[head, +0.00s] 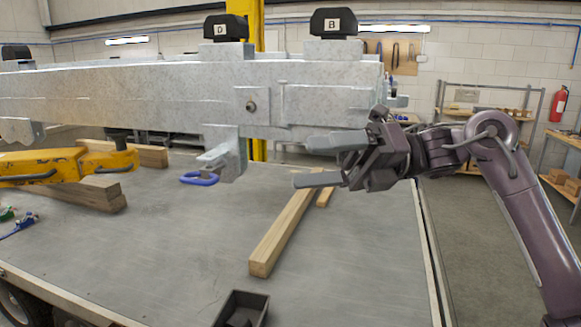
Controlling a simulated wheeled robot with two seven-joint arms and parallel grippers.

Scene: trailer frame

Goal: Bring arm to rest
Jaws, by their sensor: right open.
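My right gripper (315,162) is open, with its two fingers apart and pointing left. It hovers above the table, just under and in front of the right end of the grey metal trailer frame (200,95). Nothing shows between its fingers. My purple right arm (515,200) reaches in from the right edge. I cannot tell whether the upper finger touches the frame. My left gripper does not show.
The metal table (170,255) carries wooden beams (283,235), a yellow tool (60,165) and a dark open box (242,309). A blue shackle (199,179) hangs under the frame. Blocks marked D (226,28) and B (333,23) sit on top.

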